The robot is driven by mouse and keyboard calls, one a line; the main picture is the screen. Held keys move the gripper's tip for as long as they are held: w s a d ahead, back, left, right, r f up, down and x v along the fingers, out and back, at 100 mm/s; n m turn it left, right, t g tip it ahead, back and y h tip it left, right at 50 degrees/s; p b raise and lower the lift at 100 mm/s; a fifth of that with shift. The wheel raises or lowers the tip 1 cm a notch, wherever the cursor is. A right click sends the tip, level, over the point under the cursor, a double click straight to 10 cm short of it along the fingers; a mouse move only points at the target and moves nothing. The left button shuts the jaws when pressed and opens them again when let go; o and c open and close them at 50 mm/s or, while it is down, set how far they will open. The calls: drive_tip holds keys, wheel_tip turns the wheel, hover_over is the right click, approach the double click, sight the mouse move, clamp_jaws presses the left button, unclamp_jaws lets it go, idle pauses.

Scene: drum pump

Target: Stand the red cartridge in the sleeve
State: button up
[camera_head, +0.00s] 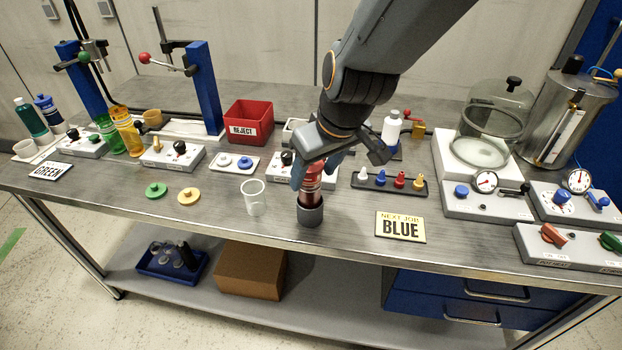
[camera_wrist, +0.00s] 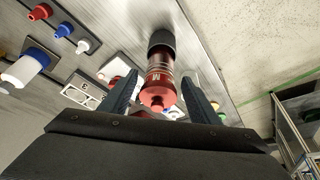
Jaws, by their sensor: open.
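The red cartridge (camera_head: 311,183) stands upright in the dark grey sleeve (camera_head: 310,215) near the front edge of the bench. Its lower part is hidden inside the sleeve. The cartridge (camera_wrist: 159,82) also shows in the wrist view, with the sleeve (camera_wrist: 161,41) beyond it. My gripper (camera_head: 314,178) is around the upper part of the cartridge. In the wrist view my gripper's two fingers (camera_wrist: 160,95) are spread on either side of the cartridge, with visible gaps between them and it.
A clear cup (camera_head: 254,197) stands just left of the sleeve. A rack of coloured nozzles (camera_head: 389,183) and a "NEXT JOB BLUE" sign (camera_head: 400,227) lie to the right. A red reject bin (camera_head: 248,122) is behind. The bench's front edge is close to the sleeve.

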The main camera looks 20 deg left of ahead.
drive_tip(key=v, duration=0.7)
drive_tip(key=shift+r+b, duration=0.25)
drive_tip(key=shift+b, duration=0.15)
drive_tip(key=shift+d, duration=0.2)
drive_tip(key=d+f+m+h, duration=0.1)
drive_tip(key=d+f+m, duration=0.2)
drive_tip(key=d, duration=0.7)
drive_tip(key=s+d+f+m+g+h, duration=0.1)
drive_tip(key=d+f+m, duration=0.2)
drive_tip(key=d, duration=0.8)
drive_tip(key=s+d+f+m+h, duration=0.1)
drive_tip(key=d+f+m, duration=0.3)
drive_tip(key=d, duration=0.6)
drive_tip(key=shift+s+d+f+g+h, duration=0.2)
drive_tip(key=shift+d+f+g+h, duration=0.15)
drive_tip(key=shift+f, duration=0.55)
drive_tip(key=shift+a, duration=0.15)
